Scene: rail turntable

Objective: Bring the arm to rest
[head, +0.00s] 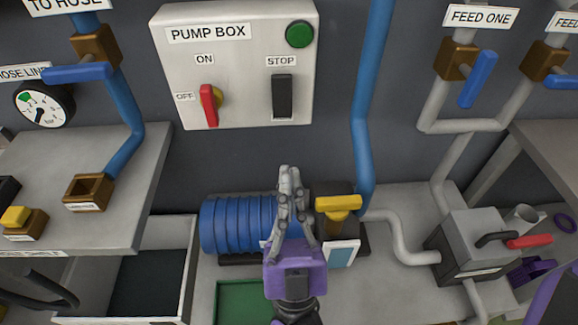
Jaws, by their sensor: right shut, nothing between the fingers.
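My right gripper (286,172), with a purple body and grey fingers, is at the lower middle of the head view. Its fingers point up the picture, with the tips together and nothing between them. It shows in front of the blue ribbed pump motor (232,224) and hides part of it. I cannot tell whether it touches the motor. My left gripper is not in view.
The pump box (237,90) with a red lever, black switch and green button is on the wall above. A yellow-handled valve (338,204) is just right of my gripper. A grey shelf (110,190) is at left, a grey box (478,245) at right.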

